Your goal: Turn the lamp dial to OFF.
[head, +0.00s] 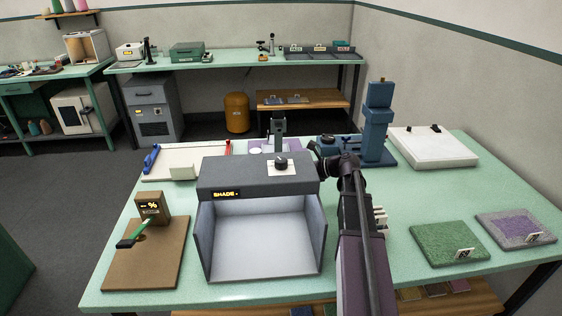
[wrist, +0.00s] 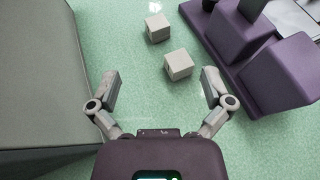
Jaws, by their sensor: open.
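The lamp dial (head: 281,163) is a black round knob on a white plate on top of the grey viewing booth (head: 258,182). Its setting is too small to read. The booth has a yellow-lit label reading SHADE, and its inside looks pale. In the wrist view my gripper (wrist: 161,74) is open and empty, its two fingers spread wide above the green table. The dial does not show in the wrist view. In the head view my arm stands to the right of the booth, and the fingers cannot be made out clearly.
Two small grey cubes (wrist: 179,64) (wrist: 157,27) lie ahead of my gripper. A dark purple shape (wrist: 270,70) stands at right in the wrist view. A blue stand (head: 376,125) is behind my arm. Green (head: 445,240) and purple-grey (head: 512,224) swatches lie right.

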